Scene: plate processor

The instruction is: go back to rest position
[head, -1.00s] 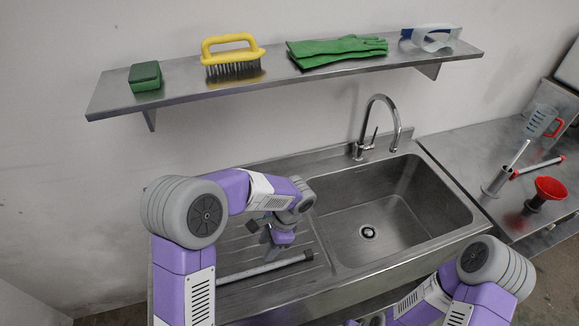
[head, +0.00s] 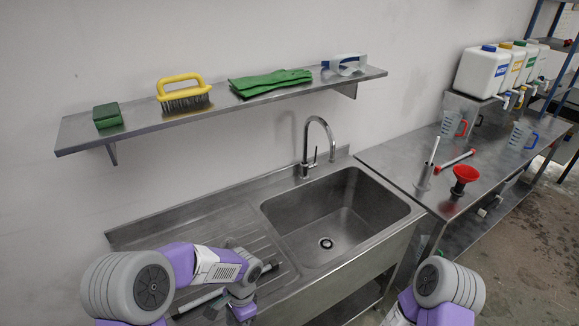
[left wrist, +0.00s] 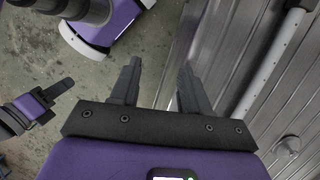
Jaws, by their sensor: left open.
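My left arm comes in at the lower left of the head view, bent over the front of the drainboard. In the left wrist view my left gripper (left wrist: 160,82) is open, with nothing between its two dark fingers and the floor below them. My right arm (head: 440,290) is at the lower right of the head view, and its gripper is out of that picture. A purple and black part at the left edge of the left wrist view looks like my right gripper, but its jaws are unclear. A grey bar (left wrist: 264,62) lies on the ribbed drainboard, beside and apart from the left fingers.
The steel sink (head: 340,215) with its tap (head: 318,140) is in the middle. A wall shelf (head: 140,122) holds a sponge, brush, gloves and goggles. A side table (head: 400,158) carries a red funnel (head: 465,175), jugs and white canisters (head: 482,72).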

